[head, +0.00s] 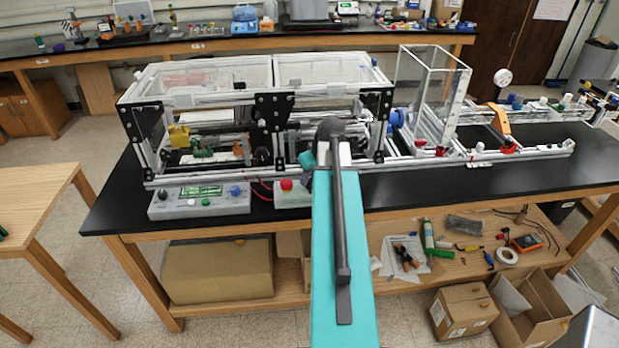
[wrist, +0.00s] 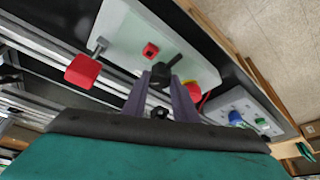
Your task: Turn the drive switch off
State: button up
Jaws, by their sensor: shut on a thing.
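A pale panel (wrist: 128,35) carries a black switch handle (wrist: 170,64), which I take to be the drive switch, though no label is readable. My gripper (wrist: 162,82) has its two purple fingers on either side of the handle and is shut on it. The handle leans towards the upper right in the wrist view. In the head view the panel (head: 290,200) shows only its left end with a red round button (head: 286,184); my teal arm hides the rest, including the switch and fingertips.
The extrusion frame (head: 274,130) rises just behind.

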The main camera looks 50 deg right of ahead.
jog(key=shift+d+n+b, duration=0.15)
jog(key=shift+n+b, duration=0.15)
jog(key=n, duration=0.1)
jog(key=n+y+b, duration=0.1)
jog(key=n+b, duration=0.1)
jog(key=n, duration=0.1)
jog(key=shift+w+d+f+y, duration=0.1)
jog(key=shift+d+y, duration=0.15)
jog(key=shift+y, duration=0.15)
jog(key=n+b, duration=0.1)
jog(key=n, duration=0.1)
jog(key=n+y+b, duration=0.1)
jog(key=n+b, duration=0.1)
jog(key=shift+w+d+n+g+y, duration=0.1)
jog(key=shift+d+n+g+y, duration=0.05)
jog(key=shift+n+g+y, duration=0.15)
jog(key=n+g+b, duration=0.1)
jog(key=n, duration=0.1)
jog(key=n+y+b, duration=0.1)
jog(key=n, duration=0.2)
jog(key=shift+w+d+g+b, duration=0.1)
jog(key=shift+w+g+b, duration=0.05)
jog(key=shift+g+b, duration=0.2)
jog(key=shift+n+g+y+b, duration=0.4)
jog(key=shift+n+g+b, duration=0.15)
jog(key=shift+n, duration=1.25)
jog(key=o, duration=1)
jog(key=shift+o, duration=0.2)
